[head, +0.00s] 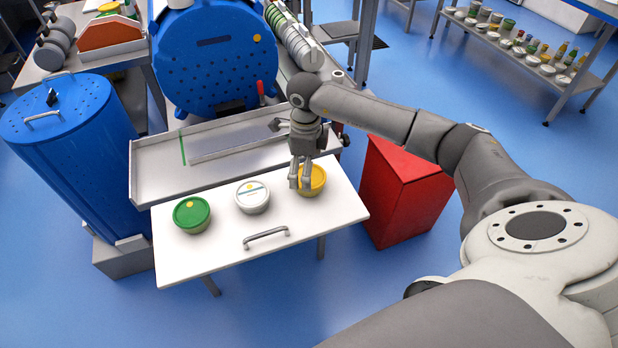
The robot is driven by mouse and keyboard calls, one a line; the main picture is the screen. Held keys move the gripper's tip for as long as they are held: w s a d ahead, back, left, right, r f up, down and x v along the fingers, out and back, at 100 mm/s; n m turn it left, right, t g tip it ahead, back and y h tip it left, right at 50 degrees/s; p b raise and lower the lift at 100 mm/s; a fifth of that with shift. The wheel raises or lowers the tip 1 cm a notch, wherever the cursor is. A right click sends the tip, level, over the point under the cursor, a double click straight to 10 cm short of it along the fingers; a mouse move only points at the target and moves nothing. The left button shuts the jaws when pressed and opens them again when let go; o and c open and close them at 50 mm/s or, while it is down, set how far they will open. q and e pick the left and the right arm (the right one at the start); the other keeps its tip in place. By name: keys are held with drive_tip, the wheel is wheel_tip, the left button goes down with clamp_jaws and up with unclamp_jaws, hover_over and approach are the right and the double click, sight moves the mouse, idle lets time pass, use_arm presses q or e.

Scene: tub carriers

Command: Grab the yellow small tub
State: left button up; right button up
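A small yellow tub (317,181) stands upright at the right end of the row on the white table (215,258). My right gripper (300,187) points down at the tub's left side, and its fingers cover part of the tub. A narrow gap shows between the fingertips. I cannot tell whether they touch the tub or are closed on its edge. A white tub (252,198) stands to the left of the yellow one, and a green tub (192,215) stands further left. My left gripper is not in view.
A metal tray (155,168) lies behind the tubs. A large blue drum (210,60) stands behind it, with a blue bin (75,150) at the left. A red cabinet (400,190) stands right of the table. The table's front has a metal handle (266,236) and free room.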

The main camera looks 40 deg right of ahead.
drive_tip(key=shift+w+f+p, duration=0.1)
drive_tip(key=shift+f+p, duration=0.2)
drive_tip(key=shift+f, duration=1.5)
drive_tip(key=c, duration=1.2)
